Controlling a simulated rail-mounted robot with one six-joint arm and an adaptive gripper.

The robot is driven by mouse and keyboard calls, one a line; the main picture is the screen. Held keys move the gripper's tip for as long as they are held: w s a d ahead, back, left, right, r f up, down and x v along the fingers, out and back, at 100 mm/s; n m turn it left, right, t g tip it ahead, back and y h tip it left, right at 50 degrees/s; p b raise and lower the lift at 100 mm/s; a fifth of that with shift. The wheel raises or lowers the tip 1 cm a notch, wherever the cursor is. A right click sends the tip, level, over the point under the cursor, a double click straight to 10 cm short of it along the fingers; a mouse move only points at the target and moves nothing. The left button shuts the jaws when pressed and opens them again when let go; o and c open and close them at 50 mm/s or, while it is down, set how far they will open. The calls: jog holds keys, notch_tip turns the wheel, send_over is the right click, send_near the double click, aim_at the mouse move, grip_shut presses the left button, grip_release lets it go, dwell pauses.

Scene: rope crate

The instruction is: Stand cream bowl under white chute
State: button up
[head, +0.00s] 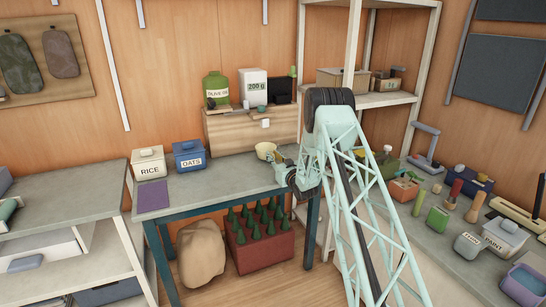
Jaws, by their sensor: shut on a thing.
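The cream bowl (265,150) is at the back right of the grey bench, in front of the wooden box. My gripper (277,157) is at the bowl's right side and shut on it; the fingers are small and partly hidden by my wrist. The bowl looks about upright, and I cannot tell whether it touches the bench top. A small white piece (265,123), which looks like the white chute, sticks out of the front of the wooden box (235,132), just above the bowl in the picture. A white 200 g unit (252,88) stands on that box.
A green olive-oil container (216,88) and a black box (280,91) also stand on the wooden box. The RICE box (149,163), OATS box (189,155) and a purple mat (153,195) are at the bench's left. The bench (225,184) is clear in the middle.

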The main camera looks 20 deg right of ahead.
jog(key=shift+f, duration=0.45)
dwell(0.6)
jog(key=o, duration=1.1)
jog(key=shift+s, duration=0.1)
jog(key=shift+s+f, duration=0.1)
jog(key=shift+s, duration=5.8)
